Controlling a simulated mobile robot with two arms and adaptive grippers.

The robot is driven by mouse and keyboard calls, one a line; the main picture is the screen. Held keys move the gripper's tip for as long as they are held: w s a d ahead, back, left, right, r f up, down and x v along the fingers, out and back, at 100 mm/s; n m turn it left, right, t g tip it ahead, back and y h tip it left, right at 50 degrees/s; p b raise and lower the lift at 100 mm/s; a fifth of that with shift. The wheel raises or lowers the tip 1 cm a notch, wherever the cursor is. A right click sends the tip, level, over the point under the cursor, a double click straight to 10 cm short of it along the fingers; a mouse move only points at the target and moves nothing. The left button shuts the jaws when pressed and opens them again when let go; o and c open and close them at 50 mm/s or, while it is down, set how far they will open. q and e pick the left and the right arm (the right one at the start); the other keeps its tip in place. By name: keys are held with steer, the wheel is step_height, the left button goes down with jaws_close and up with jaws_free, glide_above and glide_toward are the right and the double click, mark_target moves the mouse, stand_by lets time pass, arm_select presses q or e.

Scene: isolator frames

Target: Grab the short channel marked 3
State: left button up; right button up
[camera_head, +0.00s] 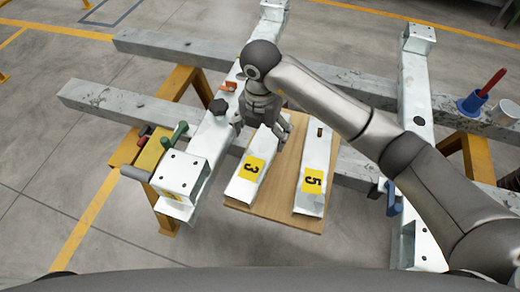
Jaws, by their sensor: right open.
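The short channel marked 3 (245,182) is a pale metal piece with a yellow label. It lies on a wooden board (268,208), left of a similar channel marked 5 (313,180). My right gripper (262,127) hangs over the far end of channel 3, its fingers spread on either side of it. The gripper is open; whether the fingers touch the channel I cannot tell. The gripper hides the far end of the channel. My left gripper is not in view.
White steel beams (207,145) flank the board at left, with green-handled clamps (174,136), and at right (415,95). Long grey beams (95,100) cross behind on yellow trestles (180,82). A blue cup with a red-handled tool (473,103) stands at right.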

mark_target(260, 150)
step_height(260, 150, down, 8)
steer(key=shift+a+p, duration=0.1)
steer(key=shift+p, duration=0.45)
jaws_close()
steer(key=shift+w+r, duration=0.1)
steer(key=shift+r, duration=0.1)
stand_by(0.4)
